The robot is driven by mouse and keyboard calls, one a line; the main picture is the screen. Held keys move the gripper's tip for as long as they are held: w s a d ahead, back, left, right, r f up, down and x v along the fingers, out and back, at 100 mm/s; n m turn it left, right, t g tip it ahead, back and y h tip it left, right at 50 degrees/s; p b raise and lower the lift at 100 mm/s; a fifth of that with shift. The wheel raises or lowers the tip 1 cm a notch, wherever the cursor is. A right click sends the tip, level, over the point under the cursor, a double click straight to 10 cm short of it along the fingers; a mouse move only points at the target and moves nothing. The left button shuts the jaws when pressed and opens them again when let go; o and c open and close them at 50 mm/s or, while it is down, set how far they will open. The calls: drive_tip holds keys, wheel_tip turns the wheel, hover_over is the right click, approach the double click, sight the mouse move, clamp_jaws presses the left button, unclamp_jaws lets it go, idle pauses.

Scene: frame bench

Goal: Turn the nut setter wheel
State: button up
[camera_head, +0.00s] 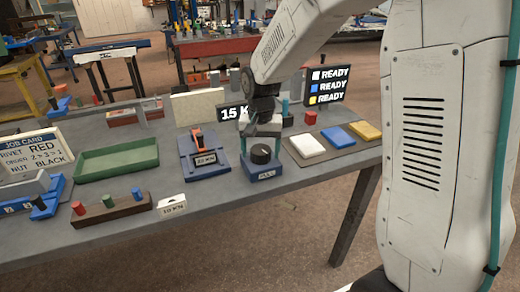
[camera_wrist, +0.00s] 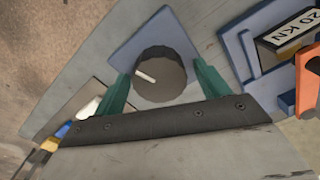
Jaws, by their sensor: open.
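The nut setter wheel, a dark ribbed knob (camera_head: 261,154), sits on a blue base (camera_head: 264,172) with a front label that seems to read PULL. In the wrist view the wheel (camera_wrist: 165,80) shows a white pointer line toward the upper left of its face. My gripper (camera_head: 262,143) is over the wheel, with its teal fingers (camera_wrist: 163,87) apart, one on each side of it. The fingers are open; I cannot tell whether either touches the rim. The gripper body hides part of the wheel's back in the head view.
Left of the wheel stands a blue press with an orange handle (camera_head: 203,144) and a 20 KN plate. White, blue and yellow pads (camera_head: 338,137) lie on the right, before a READY board (camera_head: 327,85). A green tray (camera_head: 117,160) and a job card (camera_head: 32,152) are farther left.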

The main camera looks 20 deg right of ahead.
sight(262, 150)
wheel_tip(262, 150, up, 8)
drive_tip(key=shift+f, duration=0.1)
idle(0.4)
drive_tip(key=shift+s+f+n, duration=0.15)
drive_tip(key=shift+s+n, duration=0.15)
drive_tip(key=s+d+r+n, duration=0.1)
drive_tip(key=s+r, duration=0.1)
drive_tip(key=s, duration=0.7)
drive_tip(key=s+d+r+n+t, duration=0.1)
drive_tip(key=s+r+n, duration=0.1)
drive_tip(key=s, duration=0.8)
drive_tip(key=s+d+r+n, duration=0.1)
drive_tip(key=s+r, duration=0.1)
drive_tip(key=s, duration=0.8)
drive_tip(key=shift+s+r, duration=0.25)
drive_tip(key=shift+r, duration=0.15)
